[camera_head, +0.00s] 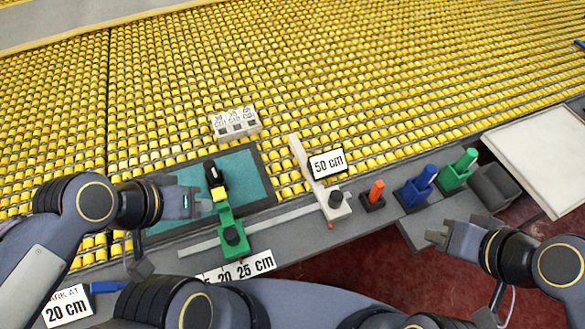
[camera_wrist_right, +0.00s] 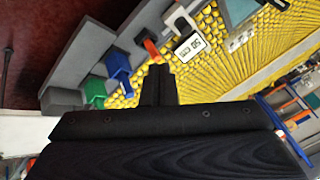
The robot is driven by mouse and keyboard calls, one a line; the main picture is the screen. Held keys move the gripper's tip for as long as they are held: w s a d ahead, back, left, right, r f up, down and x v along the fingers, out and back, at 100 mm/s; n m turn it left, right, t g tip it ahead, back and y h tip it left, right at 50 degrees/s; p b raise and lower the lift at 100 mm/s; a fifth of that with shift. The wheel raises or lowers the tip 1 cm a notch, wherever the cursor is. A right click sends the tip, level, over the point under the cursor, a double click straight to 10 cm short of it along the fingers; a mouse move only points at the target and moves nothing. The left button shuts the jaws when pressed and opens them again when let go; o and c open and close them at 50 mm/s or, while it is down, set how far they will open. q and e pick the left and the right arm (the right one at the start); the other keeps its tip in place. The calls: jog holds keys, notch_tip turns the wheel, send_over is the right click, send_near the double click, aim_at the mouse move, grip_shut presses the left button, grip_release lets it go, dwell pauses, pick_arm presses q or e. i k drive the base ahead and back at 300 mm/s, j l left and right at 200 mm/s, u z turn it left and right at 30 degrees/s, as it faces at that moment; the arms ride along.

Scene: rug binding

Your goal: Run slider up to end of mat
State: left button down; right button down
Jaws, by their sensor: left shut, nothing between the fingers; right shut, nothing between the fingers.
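The teal mat (camera_head: 250,178) with a dark border lies on the yellow roller bed's near edge. A green slider (camera_head: 226,219) with a black knob sits on a pale rail (camera_head: 285,217) along the mat's near side. A yellow piece and a black piece (camera_head: 213,172) stand at its far end, over the mat. My left gripper (camera_head: 207,204) is shut with its tip beside the slider's left side; I cannot tell whether they touch. My right gripper (camera_head: 438,236) is shut and empty, away to the right; its dark fingers show in the right wrist view (camera_wrist_right: 157,85).
A white stop (camera_head: 304,160) with a 50 cm sign (camera_head: 328,164) stands right of the mat. Orange (camera_head: 376,190), blue (camera_head: 416,188) and green (camera_head: 459,170) holders line the edge further right. A white box (camera_head: 235,122) sits behind the mat. A scale label (camera_head: 240,268) lies in front.

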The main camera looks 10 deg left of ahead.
aim_at(319, 167)
jog(key=l+u, duration=0.25)
jog(key=u, duration=0.25)
jog(key=k+l+u, duration=0.15)
jog(key=u, duration=0.3)
jog(key=k+l+u, duration=0.15)
jog(key=u, duration=0.35)
